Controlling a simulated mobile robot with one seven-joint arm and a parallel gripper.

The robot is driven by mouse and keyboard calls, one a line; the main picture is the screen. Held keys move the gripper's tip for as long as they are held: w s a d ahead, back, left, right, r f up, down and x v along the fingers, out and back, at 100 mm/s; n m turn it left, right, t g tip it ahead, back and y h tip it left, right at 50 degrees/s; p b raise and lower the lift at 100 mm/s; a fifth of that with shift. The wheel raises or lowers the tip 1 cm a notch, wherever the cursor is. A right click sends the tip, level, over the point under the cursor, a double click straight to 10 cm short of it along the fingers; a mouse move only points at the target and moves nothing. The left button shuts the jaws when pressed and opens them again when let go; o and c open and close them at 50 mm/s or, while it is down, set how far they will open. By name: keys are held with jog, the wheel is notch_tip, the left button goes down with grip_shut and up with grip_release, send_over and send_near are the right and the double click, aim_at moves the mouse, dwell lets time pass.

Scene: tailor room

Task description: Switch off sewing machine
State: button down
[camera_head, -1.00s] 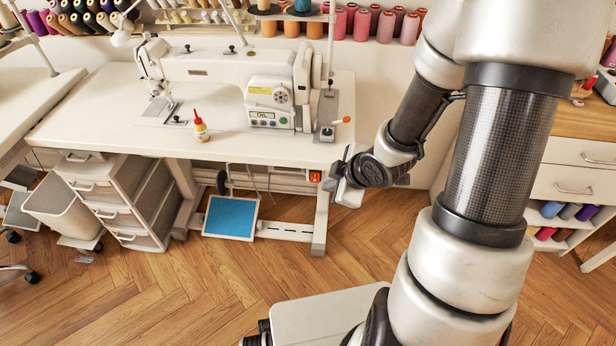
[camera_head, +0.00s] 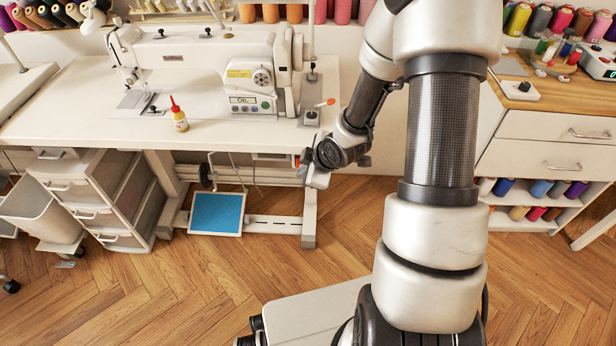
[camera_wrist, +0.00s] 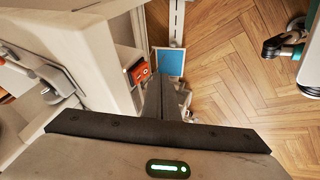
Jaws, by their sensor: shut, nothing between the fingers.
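The white sewing machine (camera_head: 205,62) stands on a white table (camera_head: 75,108) in the head view. Its front panel (camera_head: 250,104) has several small buttons. My gripper (camera_head: 312,168) is shut and empty by the table's front right corner, below the tabletop. In the head view my gripper hides most of the box. I cannot tell whether finger and box touch, or the switch's position.
A blue foot pedal (camera_head: 217,213) lies low under the table. A drawer unit (camera_head: 105,200) and bin (camera_head: 42,208) stand left. A wooden-topped cabinet (camera_head: 550,135) is at right. The floor (camera_head: 190,295) in front is clear.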

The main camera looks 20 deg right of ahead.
jog(key=shift+w+d+f, duration=0.1)
jog(key=shift+w+d, duration=0.1)
jog(key=shift+w, duration=0.3)
jog(key=shift+w+d, duration=0.15)
jog(key=shift+w, duration=0.3)
jog(key=shift+w+f, duration=0.2)
jog(key=shift+r+p, duration=0.7)
jog(key=shift+r, duration=0.2)
